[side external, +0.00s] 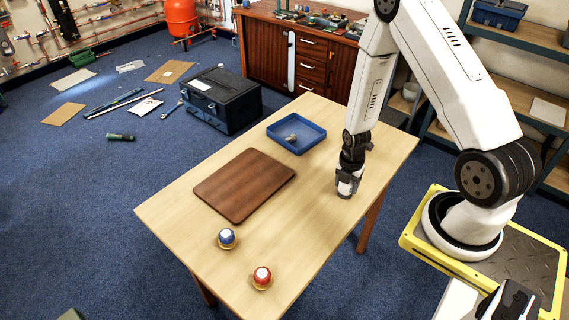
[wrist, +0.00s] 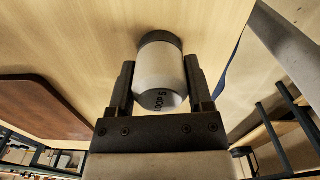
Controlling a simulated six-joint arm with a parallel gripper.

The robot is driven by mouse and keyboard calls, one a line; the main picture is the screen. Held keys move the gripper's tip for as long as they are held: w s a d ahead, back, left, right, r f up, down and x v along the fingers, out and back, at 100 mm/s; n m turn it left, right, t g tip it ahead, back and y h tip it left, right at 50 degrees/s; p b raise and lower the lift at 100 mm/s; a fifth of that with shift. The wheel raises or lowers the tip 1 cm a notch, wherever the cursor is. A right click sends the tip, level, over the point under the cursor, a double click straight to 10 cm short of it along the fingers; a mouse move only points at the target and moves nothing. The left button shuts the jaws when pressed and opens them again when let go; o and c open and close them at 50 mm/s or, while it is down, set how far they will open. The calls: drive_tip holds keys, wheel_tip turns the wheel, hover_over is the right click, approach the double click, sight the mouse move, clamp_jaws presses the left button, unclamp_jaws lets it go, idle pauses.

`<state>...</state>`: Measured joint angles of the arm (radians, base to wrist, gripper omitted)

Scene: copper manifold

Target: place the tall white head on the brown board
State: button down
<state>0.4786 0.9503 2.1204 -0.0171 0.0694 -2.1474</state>
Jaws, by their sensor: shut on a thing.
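The tall white head (side external: 345,188) is a white cylinder with a dark band at one end, held upright near the table's right edge. In the wrist view the white head (wrist: 158,70) sits between both fingers, with dark lettering on its near end. My gripper (side external: 349,180) is shut on it; the fingers of my gripper (wrist: 160,92) press on its two sides. I cannot tell whether its lower end touches the table. The brown board (side external: 243,185) lies flat and bare left of my gripper. The board's edge (wrist: 40,108) also shows at left in the wrist view.
A blue tray (side external: 296,123) with a small grey part inside stands behind the board on the wooden table (side external: 345,130). Bare table lies between my gripper and the board.

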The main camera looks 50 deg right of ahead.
drive_tip(key=shift+r, duration=0.1)
drive_tip(key=shift+r, duration=4.9)
drive_tip(key=shift+w+a+r, duration=0.1)
drive_tip(key=shift+w+a, duration=0.25)
drive_tip(key=shift+w, duration=0.15)
drive_tip(key=w+a+r+n, duration=0.2)
drive_tip(key=w+a+r, duration=0.2)
drive_tip(key=w+a, duration=0.7)
drive_tip(key=a, duration=0.4)
drive_tip(key=shift+r, duration=0.15)
drive_tip(key=shift+a, duration=0.1)
